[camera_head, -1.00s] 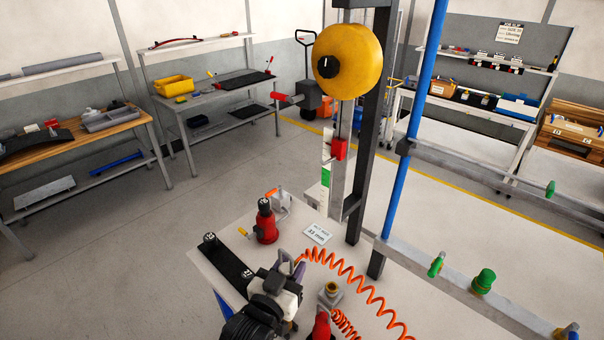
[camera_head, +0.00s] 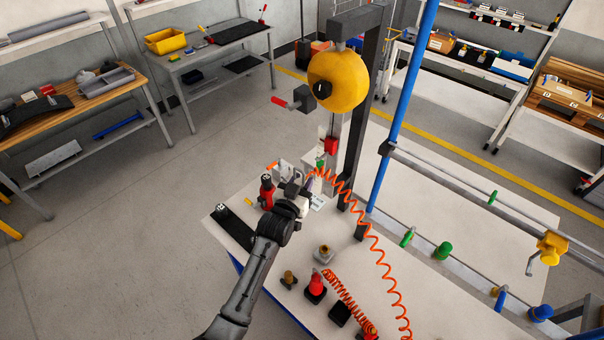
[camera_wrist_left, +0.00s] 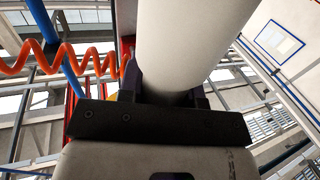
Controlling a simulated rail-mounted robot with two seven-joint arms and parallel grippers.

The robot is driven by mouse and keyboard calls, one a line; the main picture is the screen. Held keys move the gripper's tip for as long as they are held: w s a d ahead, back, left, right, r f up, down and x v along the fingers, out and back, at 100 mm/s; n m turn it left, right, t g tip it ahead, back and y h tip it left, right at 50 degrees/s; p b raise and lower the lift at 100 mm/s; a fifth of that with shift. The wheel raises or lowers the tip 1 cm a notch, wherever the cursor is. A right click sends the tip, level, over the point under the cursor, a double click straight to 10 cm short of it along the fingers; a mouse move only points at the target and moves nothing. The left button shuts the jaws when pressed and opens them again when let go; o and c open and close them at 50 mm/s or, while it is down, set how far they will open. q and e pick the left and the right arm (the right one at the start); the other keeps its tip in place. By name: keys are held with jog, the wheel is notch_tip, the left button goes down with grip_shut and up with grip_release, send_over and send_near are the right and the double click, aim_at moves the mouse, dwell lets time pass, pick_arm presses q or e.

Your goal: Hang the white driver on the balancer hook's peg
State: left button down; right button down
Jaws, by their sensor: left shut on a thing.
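My left gripper (camera_head: 302,190) is at the far part of the white table, seen from behind, and hides most of what it holds. In the left wrist view its jaws are shut around the white driver (camera_wrist_left: 190,40), a thick pale cylinder filling the top middle. An orange coiled hose (camera_head: 345,195) runs from near the gripper to the table's right side. The yellow balancer drum (camera_head: 345,80) hangs from a dark post beyond and above the gripper. A red block (camera_head: 328,146) sits below the drum. I cannot clearly make out the hook's peg. My right gripper is not in view.
A red tool (camera_head: 267,190) stands left of the gripper beside a black strip (camera_head: 236,228). Another red tool (camera_head: 316,284) stands nearer on the table (camera_head: 285,265). A blue upright pole (camera_head: 400,110) and grey rails with green knobs (camera_head: 444,251) lie to the right.

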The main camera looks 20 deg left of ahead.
aim_at(327, 160)
pick_arm(q)
jog(key=shift+w+d+f+b, duration=0.1)
jog(key=shift+w+d+b, duration=0.3)
jog(key=shift+w+b, duration=1)
jog(key=shift+w+d+f+b, duration=0.1)
jog(key=shift+w+d+b, duration=0.35)
jog(key=shift+w+b, duration=1)
jog(key=shift+w+d+f+b, duration=0.1)
jog(key=shift+w+d+b, duration=0.3)
jog(key=shift+w+b, duration=1)
jog(key=shift+w+d+f+b, duration=0.15)
jog(key=shift+w+f+b, duration=0.1)
jog(key=shift+w+b, duration=0.15)
jog(key=shift+w, duration=0.1)
jog(key=shift+f, duration=0.1)
jog(key=c, duration=0.7)
grip_release()
jog(key=shift+f, duration=0.1)
